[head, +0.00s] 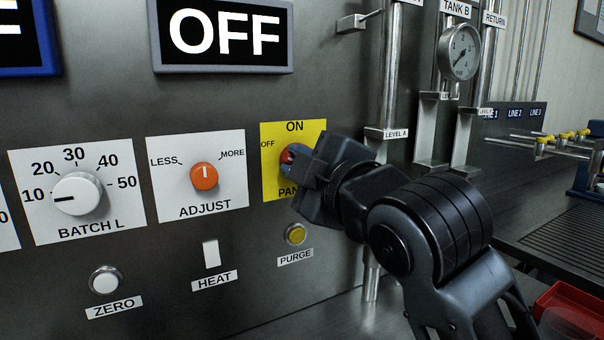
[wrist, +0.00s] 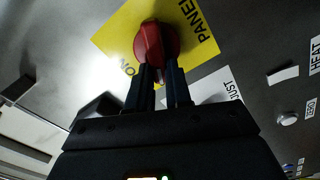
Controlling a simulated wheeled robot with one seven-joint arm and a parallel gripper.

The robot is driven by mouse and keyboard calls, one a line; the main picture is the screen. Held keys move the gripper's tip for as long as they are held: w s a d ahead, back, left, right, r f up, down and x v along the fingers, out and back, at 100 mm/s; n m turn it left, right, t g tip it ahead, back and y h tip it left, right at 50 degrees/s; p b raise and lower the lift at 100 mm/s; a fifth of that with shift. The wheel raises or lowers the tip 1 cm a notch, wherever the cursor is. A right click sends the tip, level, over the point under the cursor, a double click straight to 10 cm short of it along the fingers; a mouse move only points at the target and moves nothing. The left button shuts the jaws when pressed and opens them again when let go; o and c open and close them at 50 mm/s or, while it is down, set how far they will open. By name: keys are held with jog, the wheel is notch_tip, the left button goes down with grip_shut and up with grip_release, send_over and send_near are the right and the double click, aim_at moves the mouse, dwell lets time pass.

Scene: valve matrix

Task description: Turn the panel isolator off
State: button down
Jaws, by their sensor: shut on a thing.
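The panel isolator is a red rotary knob (head: 287,158) on a yellow plate (head: 308,130), marked ON at the top and OFF at the left. My gripper (head: 296,160) reaches it from the right and hides much of the knob and the plate's lower right. In the wrist view, the red knob (wrist: 157,43) sits at the tips of my two fingers (wrist: 158,72), which are shut on it. Its ridge looks slanted between the ON and OFF directions; the exact angle is hard to tell.
Left of the isolator are the orange ADJUST knob (head: 204,176) and white BATCH L knob (head: 77,194). The yellow PURGE button (head: 295,234) and HEAT switch (head: 211,254) are below. A display (head: 224,34) reads OFF. Vertical pipes (head: 398,70) and a gauge (head: 459,52) stand right.

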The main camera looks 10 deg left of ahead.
jog(key=n+b, duration=0.1)
jog(key=n, duration=0.1)
jog(key=f+n+b, duration=0.1)
jog(key=n, duration=0.2)
jog(key=shift+a+b, duration=0.1)
jog(key=shift+b, duration=0.3)
dwell(0.4)
jog(key=c, duration=1)
grip_release()
jog(key=shift+c, duration=0.2)
jog(key=b+v, duration=0.1)
jog(key=v, duration=0.7)
